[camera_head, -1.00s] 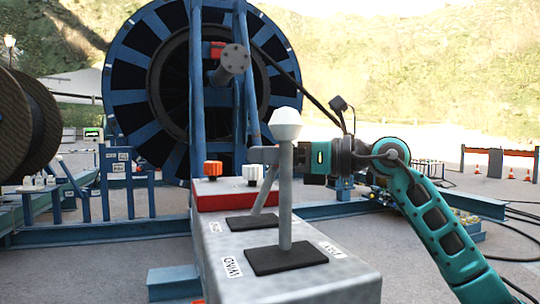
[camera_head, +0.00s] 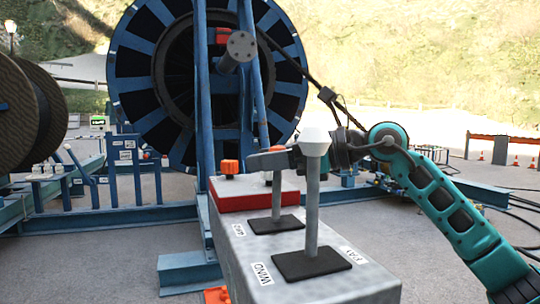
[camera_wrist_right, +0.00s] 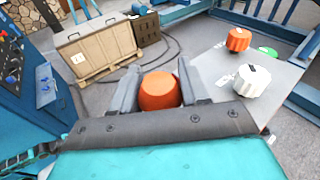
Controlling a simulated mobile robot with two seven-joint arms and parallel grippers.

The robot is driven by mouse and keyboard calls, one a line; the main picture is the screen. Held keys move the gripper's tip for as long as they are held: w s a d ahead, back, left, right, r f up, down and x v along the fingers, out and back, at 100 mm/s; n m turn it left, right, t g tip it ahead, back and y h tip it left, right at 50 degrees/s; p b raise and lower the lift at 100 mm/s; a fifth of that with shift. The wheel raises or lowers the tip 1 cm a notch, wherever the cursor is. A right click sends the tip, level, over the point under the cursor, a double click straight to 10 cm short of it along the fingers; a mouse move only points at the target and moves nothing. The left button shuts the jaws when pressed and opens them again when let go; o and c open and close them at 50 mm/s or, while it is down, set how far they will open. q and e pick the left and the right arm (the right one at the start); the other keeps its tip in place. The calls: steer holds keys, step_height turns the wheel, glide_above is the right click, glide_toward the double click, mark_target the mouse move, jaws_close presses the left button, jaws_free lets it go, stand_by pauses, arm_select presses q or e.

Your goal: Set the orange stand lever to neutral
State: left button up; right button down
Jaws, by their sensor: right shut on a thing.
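The orange stand lever (camera_head: 277,200) is the farther of two levers on the grey control stand (camera_head: 350,285). Its shaft looks about upright in the head view. A white-knobbed lever (camera_head: 312,200) stands upright nearer the head camera and partly covers my right gripper. My left gripper is not in view.
A red panel (camera_head: 235,194) behind the levers carries an orange dial (camera_head: 229,167) and a white dial (camera_wrist_right: 251,80). Blue frame posts (camera_head: 201,90) and the large reel (camera_head: 130,90) rise behind. A wooden crate (camera_wrist_right: 97,45) shows in the right wrist view.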

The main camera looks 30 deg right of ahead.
steer(key=shift+a, duration=0.2)
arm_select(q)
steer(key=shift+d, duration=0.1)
arm_select(e)
steer(key=c, duration=0.6)
jaws_free()
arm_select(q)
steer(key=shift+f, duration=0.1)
arm_select(e)
steer(key=shift+d+f, duration=0.1)
steer(key=shift+s+d, duration=0.25)
arm_select(q)
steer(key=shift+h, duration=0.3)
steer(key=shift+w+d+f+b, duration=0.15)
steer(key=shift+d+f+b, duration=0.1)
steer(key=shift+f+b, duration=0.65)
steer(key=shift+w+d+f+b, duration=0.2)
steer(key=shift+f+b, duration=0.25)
steer(key=shift+b, duration=0.7)
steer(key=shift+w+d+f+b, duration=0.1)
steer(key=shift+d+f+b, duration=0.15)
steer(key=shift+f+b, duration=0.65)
arm_select(e)
steer(key=shift+v, duration=6.05)
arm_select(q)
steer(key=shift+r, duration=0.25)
